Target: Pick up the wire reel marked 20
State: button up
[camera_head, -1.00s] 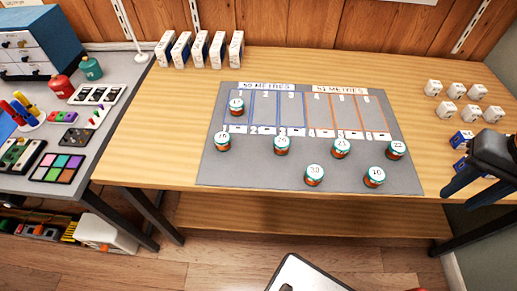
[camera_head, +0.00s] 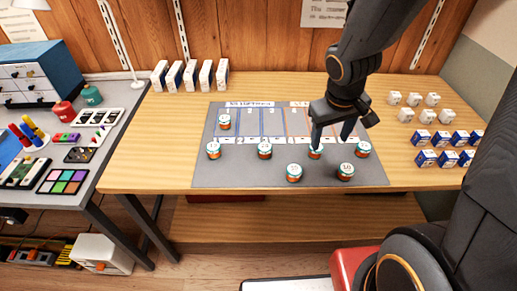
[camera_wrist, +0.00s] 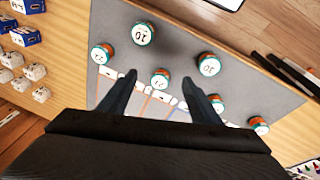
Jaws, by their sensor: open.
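Several small reels with teal rims, orange bodies and white number tops stand upright on the grey mat (camera_head: 240,178). The front right reel (camera_head: 346,171) seems to read 20 in the wrist view (camera_wrist: 144,33), though its digits are small. The front middle reel (camera_head: 294,172) has a similar number, perhaps 30. My gripper (camera_head: 331,143) is open and empty, pointing down above the mat's right half. In the wrist view the reel marked 21 (camera_wrist: 160,78) shows between my fingers. The head view has one fingertip partly covering that reel.
The reel marked 22 (camera_head: 363,149) stands close to my fingers on the right. White boxes (camera_head: 189,76) stand at the back left. White cubes (camera_head: 405,115) and blue boxes (camera_head: 441,138) are at the right.

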jog(key=w+a+n+t+p, duration=0.1)
jog(key=w+a+n+p, duration=0.15)
jog(key=w, duration=0.25)
jog(key=n+g+y+p, duration=0.1)
jog(key=n+y+p, duration=0.3)
jog(key=n+y, duration=0.15)
send_near(266, 147)
notch_tip(266, 147, down, 2)
jog(key=a, duration=0.1)
jog(key=shift+w+a+f+h+b, duration=0.2)
jog(key=shift+a+f+b, duration=0.1)
jog(key=shift+f, duration=0.3)
jog(key=shift+w+a+f+h+b, duration=0.15)
jog(key=shift+w+a+f+b, duration=0.1)
jog(key=shift+f, duration=0.4)
jog(key=shift+x, duration=2.65)
jog(key=shift+w+a+r, duration=0.1)
jog(key=shift+c, duration=0.5)
jog(key=c, duration=1)
